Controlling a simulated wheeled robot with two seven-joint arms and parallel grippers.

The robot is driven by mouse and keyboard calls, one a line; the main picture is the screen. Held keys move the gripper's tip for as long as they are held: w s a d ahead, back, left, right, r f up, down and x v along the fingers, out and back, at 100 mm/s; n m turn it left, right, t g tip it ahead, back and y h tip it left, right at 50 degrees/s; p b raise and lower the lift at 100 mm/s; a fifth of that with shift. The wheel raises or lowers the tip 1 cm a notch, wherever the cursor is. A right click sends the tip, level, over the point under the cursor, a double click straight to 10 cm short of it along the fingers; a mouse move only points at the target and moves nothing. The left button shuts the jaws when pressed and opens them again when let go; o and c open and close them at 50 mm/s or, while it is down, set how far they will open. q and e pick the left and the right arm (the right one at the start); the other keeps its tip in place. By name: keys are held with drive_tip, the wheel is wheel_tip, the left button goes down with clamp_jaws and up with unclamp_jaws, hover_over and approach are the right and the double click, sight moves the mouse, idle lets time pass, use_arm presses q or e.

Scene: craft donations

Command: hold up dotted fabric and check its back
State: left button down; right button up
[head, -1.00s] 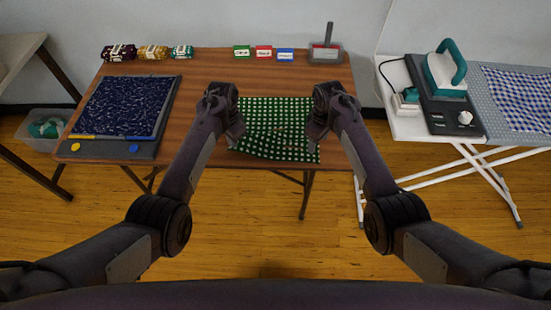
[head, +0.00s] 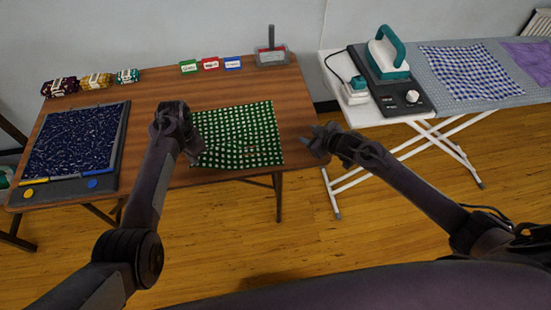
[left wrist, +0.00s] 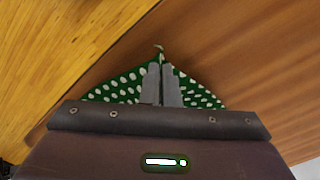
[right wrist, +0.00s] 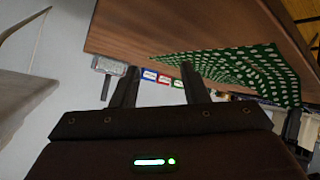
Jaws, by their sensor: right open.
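The green fabric with white dots (head: 240,135) lies over the front middle of the brown table, its near edge at the table's front edge. My left gripper (head: 190,152) is at its left near corner. In the left wrist view the fingers (left wrist: 161,70) are close together on the dotted fabric (left wrist: 122,88), which narrows to a peak at the tips. My right gripper (head: 318,142) is open and empty, right of the fabric and apart from it. In the right wrist view the fabric (right wrist: 240,68) shows beyond the parted fingers (right wrist: 156,82). Its back cannot be made out.
On the table (head: 160,90) are a dark blue patterned cloth on a board (head: 78,140), several bundles (head: 95,81), coloured cards (head: 210,63) and a grey tray (head: 272,56). Right stands an ironing board (head: 430,65) with an iron (head: 388,55) and checked cloth (head: 470,72).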

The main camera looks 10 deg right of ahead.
sight(275, 159)
drive_tip(key=s+a+g+y, duration=0.1)
drive_tip(key=s+a+y, duration=0.3)
drive_tip(key=s, duration=0.6)
drive_tip(key=shift+n+y, duration=0.4)
drive_tip(key=shift+y, duration=0.2)
drive_tip(key=shift+s+f+x, duration=0.1)
drive_tip(key=shift+f+x, duration=0.05)
drive_tip(key=shift+x, duration=1.4)
drive_tip(key=shift+s+f+x, duration=0.1)
drive_tip(key=shift+x, duration=1.45)
drive_tip(key=shift+f+x, duration=0.15)
drive_tip(key=shift+x, duration=1.45)
drive_tip(key=shift+w+a+f, duration=0.1)
drive_tip(key=shift+f+g, duration=0.25)
drive_tip(key=shift+g, duration=0.05)
clamp_jaws()
drive_tip(key=shift+r, duration=2.7)
